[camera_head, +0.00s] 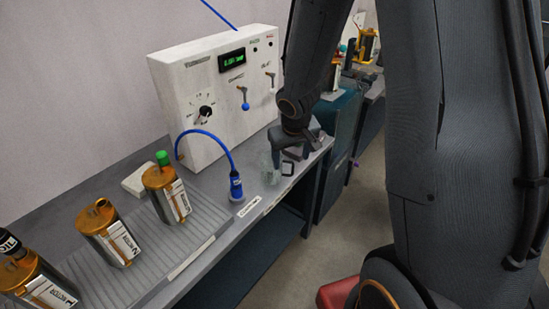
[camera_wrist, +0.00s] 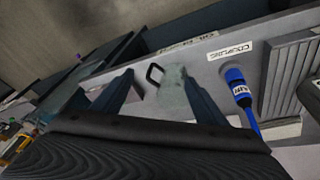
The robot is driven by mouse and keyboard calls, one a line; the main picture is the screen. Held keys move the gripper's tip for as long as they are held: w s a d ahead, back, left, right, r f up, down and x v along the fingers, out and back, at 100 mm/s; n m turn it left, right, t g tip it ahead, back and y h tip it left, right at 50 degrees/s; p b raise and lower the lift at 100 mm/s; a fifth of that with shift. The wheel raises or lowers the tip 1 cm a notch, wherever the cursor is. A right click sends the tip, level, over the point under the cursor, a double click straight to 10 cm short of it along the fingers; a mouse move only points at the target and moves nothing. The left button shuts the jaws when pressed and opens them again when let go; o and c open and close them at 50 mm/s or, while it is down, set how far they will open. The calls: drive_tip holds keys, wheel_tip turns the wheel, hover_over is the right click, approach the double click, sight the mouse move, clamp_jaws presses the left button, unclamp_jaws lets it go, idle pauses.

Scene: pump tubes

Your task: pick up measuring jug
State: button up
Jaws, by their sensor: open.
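The measuring jug (camera_head: 268,171) is a clear, see-through vessel with a dark handle. It stands on the grey bench near its front edge, right of the blue hose connector. In the wrist view the jug (camera_wrist: 176,92) lies between the two fingers, its black handle (camera_wrist: 154,74) toward the left finger. My gripper (camera_head: 284,150) is right at the jug in the head view and partly covers it. In the wrist view my gripper (camera_wrist: 160,92) is open, with fingers spread to either side of the jug. I cannot tell whether a finger touches it.
A blue connector (camera_head: 236,186) on a blue hose stands left of the jug; it also shows in the wrist view (camera_wrist: 237,85). A white control box (camera_head: 215,95) stands behind.

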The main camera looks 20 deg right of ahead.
sight(272, 169)
drive_tip(key=shift+n+t+y, duration=0.4)
drive_tip(key=shift+n+y, duration=0.1)
drive_tip(key=shift+y, duration=0.4)
drive_tip(key=w+a+f, duration=0.1)
drive_tip(key=w+f, duration=0.1)
drive_tip(key=w+a+f, duration=0.1)
drive_tip(key=w+f, duration=0.1)
drive_tip(key=w+a+f+p, duration=0.1)
drive_tip(key=w+f, duration=0.1)
drive_tip(key=shift+w+a+f, duration=0.1)
drive_tip(key=shift+w+f, duration=0.3)
drive_tip(key=shift+b+x, duration=0.9)
drive_tip(key=shift+x, duration=1.7)
drive_tip(key=shift+s, duration=0.1)
drive_tip(key=c, duration=0.7)
wheel_tip(272, 169, up, 10)
drive_tip(key=p, duration=0.8)
drive_tip(key=shift+p, duration=0.35)
